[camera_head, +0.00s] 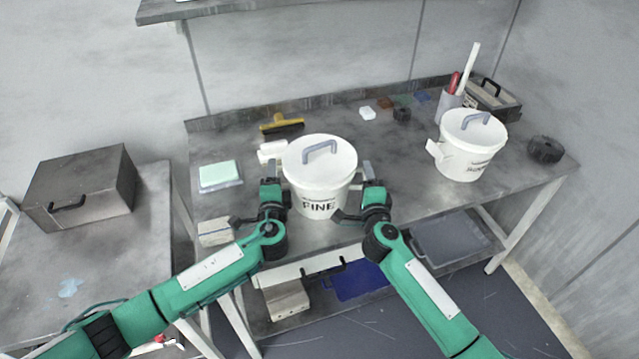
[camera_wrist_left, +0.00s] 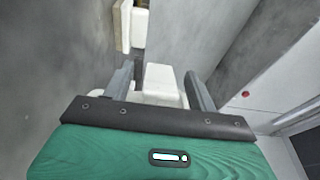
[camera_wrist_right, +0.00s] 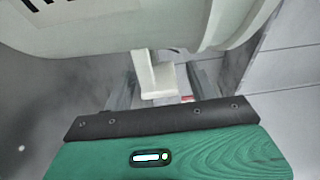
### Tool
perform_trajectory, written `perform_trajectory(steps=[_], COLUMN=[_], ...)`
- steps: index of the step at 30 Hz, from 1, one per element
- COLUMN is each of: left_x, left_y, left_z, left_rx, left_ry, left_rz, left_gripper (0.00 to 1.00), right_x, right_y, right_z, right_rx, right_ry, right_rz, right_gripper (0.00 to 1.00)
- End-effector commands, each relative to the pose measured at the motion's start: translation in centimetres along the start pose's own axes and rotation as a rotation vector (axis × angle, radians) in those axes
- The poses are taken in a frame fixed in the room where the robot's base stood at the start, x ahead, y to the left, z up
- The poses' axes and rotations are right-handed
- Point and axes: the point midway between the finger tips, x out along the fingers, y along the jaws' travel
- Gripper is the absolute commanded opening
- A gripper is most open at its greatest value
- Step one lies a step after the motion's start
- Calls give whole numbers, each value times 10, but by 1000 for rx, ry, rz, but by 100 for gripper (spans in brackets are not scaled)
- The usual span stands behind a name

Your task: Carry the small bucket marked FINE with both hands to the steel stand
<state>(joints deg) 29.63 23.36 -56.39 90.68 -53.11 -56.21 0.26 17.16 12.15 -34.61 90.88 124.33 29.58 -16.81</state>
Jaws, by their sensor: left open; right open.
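The white lidded bucket marked FINE (camera_head: 318,205) stands upright on the workbench, with a grey handle on its lid. My left gripper (camera_head: 273,178) is open at the bucket's left side. In the left wrist view a white side lug (camera_wrist_left: 160,78) shows between its fingers. My right gripper (camera_head: 369,174) is open at the right side. In the right wrist view the bucket (camera_wrist_right: 130,28) fills the top, and a white lug (camera_wrist_right: 154,80) shows between the fingers. Contact cannot be told. A grey steel-looking stand (camera_head: 150,235) is at the left.
A steel box (camera_head: 85,185) sits on the left stand. A second white bucket (camera_head: 466,150) stands right on the workbench (camera_head: 405,165). A green pad (camera_head: 219,174), a yellow brush (camera_head: 282,124) and a dark round part (camera_head: 546,149) lie around. The left stand's front is clear.

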Motion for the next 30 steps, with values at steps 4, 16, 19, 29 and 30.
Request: perform_trajectory(steps=[4,16,19,29,30], left_x=[14,19,19,19,19], left_y=[0,0,0,1,1], left_z=[-1,0,0,0,0], left_rx=[1,0,0,0,0], left_ry=[0,1,1,0,0], left_rz=[0,1,1,1,1], left_gripper=[58,58,39,0,0], right_x=[15,20,19,19,19], right_y=[0,0,0,1,1], right_z=[0,0,0,0,0], right_rx=[1,1,1,1,1], right_ry=[-1,-1,-1,-1,-1], right_rz=[0,0,0,1,1], right_gripper=[58,58,39,0,0])
